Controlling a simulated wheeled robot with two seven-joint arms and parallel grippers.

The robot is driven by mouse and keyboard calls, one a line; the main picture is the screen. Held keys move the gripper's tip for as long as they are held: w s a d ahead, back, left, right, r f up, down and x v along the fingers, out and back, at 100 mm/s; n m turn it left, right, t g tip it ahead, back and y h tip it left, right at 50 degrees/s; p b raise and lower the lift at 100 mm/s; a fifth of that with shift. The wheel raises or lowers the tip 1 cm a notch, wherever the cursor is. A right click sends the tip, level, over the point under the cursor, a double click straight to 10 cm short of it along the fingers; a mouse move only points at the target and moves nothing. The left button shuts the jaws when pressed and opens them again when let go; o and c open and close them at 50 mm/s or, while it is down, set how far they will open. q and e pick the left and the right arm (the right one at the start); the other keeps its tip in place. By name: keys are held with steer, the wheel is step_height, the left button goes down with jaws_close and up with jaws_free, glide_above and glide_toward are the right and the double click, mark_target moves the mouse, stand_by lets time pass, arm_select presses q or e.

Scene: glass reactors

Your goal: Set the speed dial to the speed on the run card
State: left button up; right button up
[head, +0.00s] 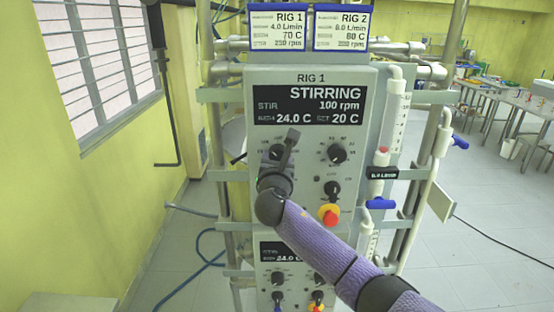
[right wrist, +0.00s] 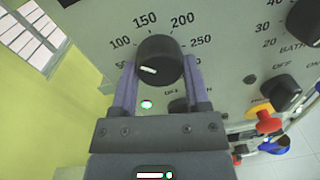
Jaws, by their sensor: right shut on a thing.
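The speed dial (right wrist: 158,58) is a black knob on the grey RIG 1 panel (head: 352,90), with marks such as 100, 150, 200 and 250 around it. Its white line points to the lower left. My right gripper (right wrist: 160,72) is shut on the dial, one finger on each side. In the head view my right gripper (head: 284,150) partly covers the dial. The display (head: 310,105) reads STIRRING, 100 rpm, 24.0 C and set 20 C. The RIG 1 run card (head: 280,28) shows 4.0 L/min, 70 C and an rpm line that looks like 230. My left gripper is out of view.
The bath knob (head: 338,153) is right of the dial, with another black knob (head: 332,188) and a red-and-yellow stop button (head: 328,215) below. A RIG 2 card (head: 341,28) hangs beside the first. Pipes with blue-handled valves (head: 380,203) stand to the right.

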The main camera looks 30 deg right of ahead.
steer(key=m, duration=1.2)
steer(key=shift+a+r+m+y+b, duration=0.1)
steer(key=shift+r+m+y+b, duration=0.05)
steer(key=shift+m+y+b, duration=0.2)
steer(key=m, duration=0.3)
steer(key=shift+m+b, duration=0.25)
steer(key=shift+b, duration=0.1)
steer(key=m, duration=0.3)
steer(key=shift+b, duration=0.35)
steer(key=m+b, duration=0.1)
steer(key=m, duration=0.5)
steer(key=shift+r+y, duration=0.1)
steer(key=shift+y, duration=0.15)
steer(key=shift+m, duration=0.4)
